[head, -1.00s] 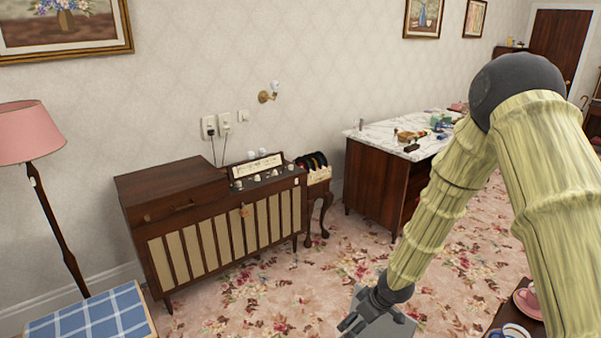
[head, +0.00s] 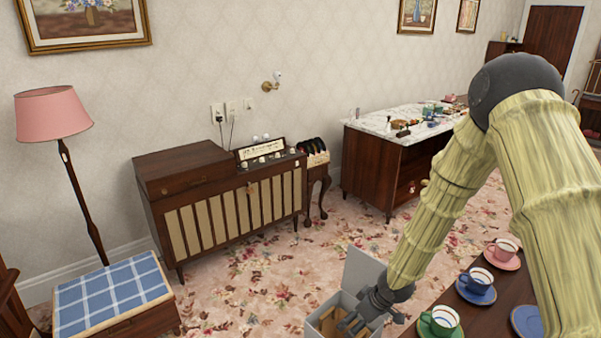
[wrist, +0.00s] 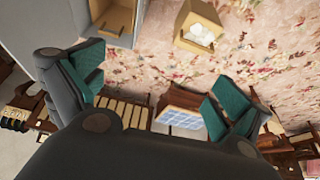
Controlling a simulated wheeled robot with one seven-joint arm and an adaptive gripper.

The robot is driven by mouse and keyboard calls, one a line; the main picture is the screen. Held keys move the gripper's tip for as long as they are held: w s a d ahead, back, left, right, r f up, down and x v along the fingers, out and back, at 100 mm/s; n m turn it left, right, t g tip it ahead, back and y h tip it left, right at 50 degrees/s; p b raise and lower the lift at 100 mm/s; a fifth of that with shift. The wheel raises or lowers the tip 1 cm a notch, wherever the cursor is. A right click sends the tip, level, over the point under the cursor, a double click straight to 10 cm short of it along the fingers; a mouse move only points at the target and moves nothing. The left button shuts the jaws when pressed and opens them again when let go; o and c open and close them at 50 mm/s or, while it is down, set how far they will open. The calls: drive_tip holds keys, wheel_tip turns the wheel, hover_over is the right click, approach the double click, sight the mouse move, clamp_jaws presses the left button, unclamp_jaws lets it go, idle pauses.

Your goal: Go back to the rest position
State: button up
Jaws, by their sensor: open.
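My gripper (head: 352,322) hangs at the lower middle of the head view, at the end of my arm. In the head view it overlaps a grey open-topped box (head: 365,268) with its flap raised; I cannot tell how far above the box it is. In the wrist view my gripper (wrist: 150,90) has its two green-padded fingers wide apart, with nothing between them. Floor and furniture show beyond the fingers.
A dark table (head: 432,300) at the lower right bears several cups on saucers, including a green cup (head: 440,320). A wooden radio cabinet (head: 225,205), a marble-topped counter (head: 380,125), a pink lamp (head: 52,115) and a blue-checked stool (head: 110,295) stand around. Patterned carpet lies open between.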

drive_tip(key=s+f+m+g+b, duration=0.1)
drive_tip(key=s+f+m+b, duration=0.1)
drive_tip(key=s+f+b, duration=0.55)
drive_tip(key=s+f+m+b, duration=0.1)
drive_tip(key=s+f+b, duration=0.25)
drive_tip(key=f, duration=0.65)
drive_tip(key=s+f+m+g+b, duration=0.1)
drive_tip(key=s+f+m+b, duration=0.1)
drive_tip(key=s+f+b, duration=0.55)
drive_tip(key=s+d+f+m+g+h+b, duration=0.1)
drive_tip(key=s+d+f+m+h+b, duration=0.15)
drive_tip(key=s+f+b, duration=0.65)
drive_tip(key=s+d+f+m+h+b, duration=0.15)
drive_tip(key=s+d+f+b, duration=0.35)
drive_tip(key=s+f, duration=0.7)
wheel_tip(320, 180, up, 23)
drive_tip(key=w+a+p, duration=0.1)
drive_tip(key=w+p, duration=0.1)
drive_tip(key=p, duration=2.2)
drive_tip(key=shift+a+f+y, duration=0.15)
drive_tip(key=shift+y, duration=0.25)
